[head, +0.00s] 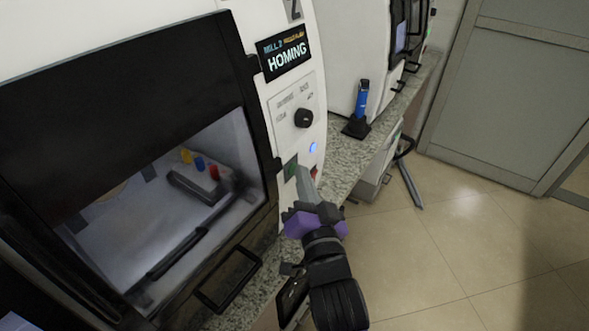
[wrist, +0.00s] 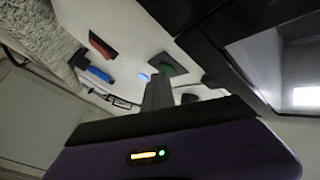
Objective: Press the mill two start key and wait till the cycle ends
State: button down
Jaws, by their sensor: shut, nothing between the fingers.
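The mill two (head: 309,95) is a white machine with a "2" at its top and a dark-framed window. Its display (head: 284,55) reads "MILL 2" and "HOMING". The green start key (head: 291,168) sits low on the front panel, with a red key (head: 314,174) to its right. In the wrist view the green key (wrist: 172,64) and red key (wrist: 103,46) both show. My gripper (head: 303,172) is shut and empty, its tips close to the green key. I cannot tell whether they touch it. A blue light (head: 312,148) glows above the keys.
A black knob (head: 304,118) is on the panel. Behind the window, yellow, blue and red pieces sit on a grey block (head: 200,188). A blue handheld tool (head: 361,98) stands in a black holder on the granite counter (head: 345,165). The tiled floor (head: 450,240) at right is mostly clear.

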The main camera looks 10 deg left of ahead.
jog(key=shift+s+d+p, duration=0.25)
jog(key=shift+d+p, duration=0.45)
jog(key=shift+r, duration=0.1)
jog(key=d+p, duration=0.1)
jog(key=s+d+p, duration=0.1)
jog(key=d, duration=0.1)
jog(key=d+p, duration=0.1)
jog(key=shift+s+d, duration=0.35)
jog(key=shift+s, duration=0.05)
dwell(0.7)
